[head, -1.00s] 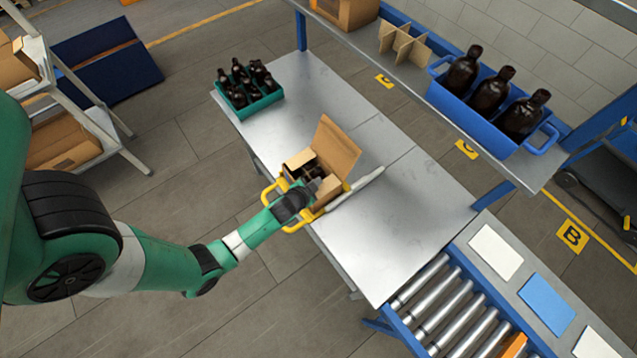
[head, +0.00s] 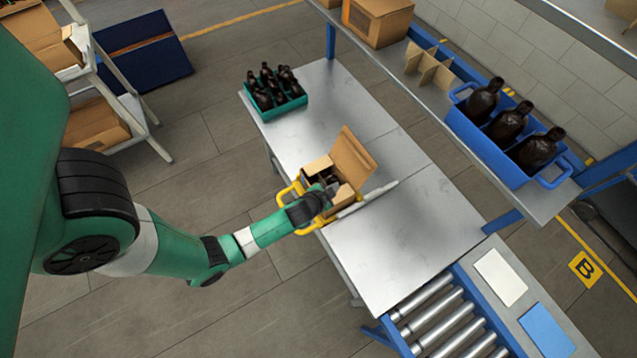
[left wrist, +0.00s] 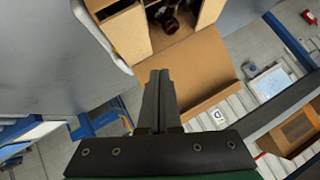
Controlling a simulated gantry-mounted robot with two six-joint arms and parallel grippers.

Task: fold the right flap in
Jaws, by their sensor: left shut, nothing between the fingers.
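An open cardboard box (head: 318,168) stands in a yellow-handled holder (head: 288,190) on the steel table. One large flap (head: 353,157) stands up at its far right side in the head view. My left gripper (head: 328,192) is shut and empty at the near side of the box, close to its rim. In the left wrist view the shut fingers (left wrist: 157,95) are in front of the box, beside a broad cardboard flap (left wrist: 205,68) that spreads outward. A dark bottle (left wrist: 170,20) shows inside the box. Whether the fingertips touch the cardboard I cannot tell.
A pale narrow bar (head: 367,199) lies right of the box. A green tray of dark bottles (head: 275,95) stands at the table's back. A blue crate with bottles (head: 512,140) sits on the shelf at right. The table's front right (head: 390,250) is clear.

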